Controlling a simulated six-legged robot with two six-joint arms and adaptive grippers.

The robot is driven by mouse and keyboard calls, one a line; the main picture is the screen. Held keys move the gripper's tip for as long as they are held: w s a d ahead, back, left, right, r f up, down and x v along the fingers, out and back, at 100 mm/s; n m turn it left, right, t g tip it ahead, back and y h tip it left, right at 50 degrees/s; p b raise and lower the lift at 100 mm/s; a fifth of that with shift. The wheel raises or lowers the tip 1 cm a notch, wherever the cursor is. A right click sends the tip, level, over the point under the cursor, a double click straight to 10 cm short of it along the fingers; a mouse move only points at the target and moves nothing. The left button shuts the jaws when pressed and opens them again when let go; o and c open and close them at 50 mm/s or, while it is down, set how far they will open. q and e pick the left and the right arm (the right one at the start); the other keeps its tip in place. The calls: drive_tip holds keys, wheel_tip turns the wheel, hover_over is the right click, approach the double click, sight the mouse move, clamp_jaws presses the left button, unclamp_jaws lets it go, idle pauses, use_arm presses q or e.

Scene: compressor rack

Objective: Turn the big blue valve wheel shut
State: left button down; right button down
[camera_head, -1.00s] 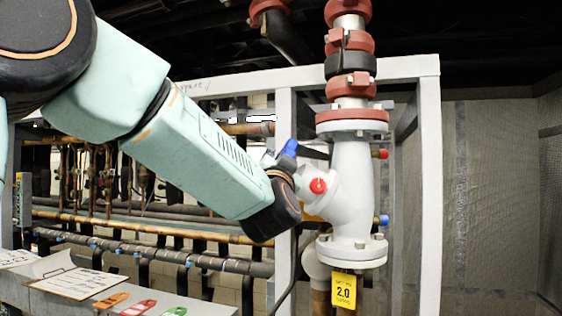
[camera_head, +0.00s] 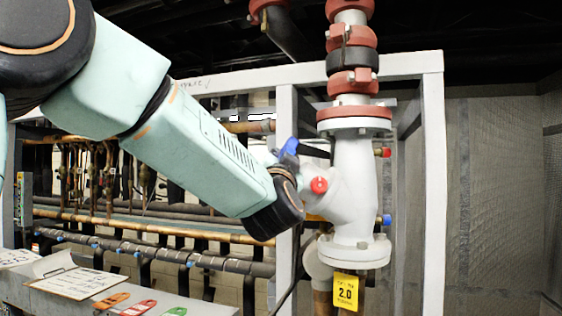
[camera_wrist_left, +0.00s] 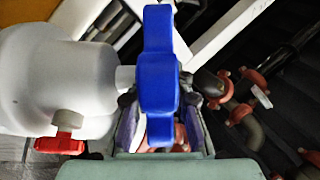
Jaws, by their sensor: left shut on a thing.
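The blue valve wheel (camera_wrist_left: 157,72) fills the middle of the left wrist view, edge-on and upright, on a short stem from the white valve body (camera_wrist_left: 62,80). My left gripper (camera_wrist_left: 158,108) has a finger on each side of the wheel's lower part and is shut on it. In the head view only a small blue part of the wheel (camera_head: 289,147) shows above my left wrist, beside the white valve body (camera_head: 352,190). My left forearm and wrist hide the rest of it and the fingers. My right gripper is in neither view.
A red cap (camera_head: 319,185) sits on the valve body close to my wrist. A yellow 2.0 tag (camera_head: 345,291) hangs below. A grey frame post (camera_head: 433,190) stands right of the valve. Copper pipes (camera_head: 150,232) run behind my arm. A clipboard (camera_head: 80,282) lies lower left.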

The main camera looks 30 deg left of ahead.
use_arm(q)
drive_tip(key=shift+r+b, duration=0.25)
drive_tip(key=shift+b, duration=0.05)
idle(0.5)
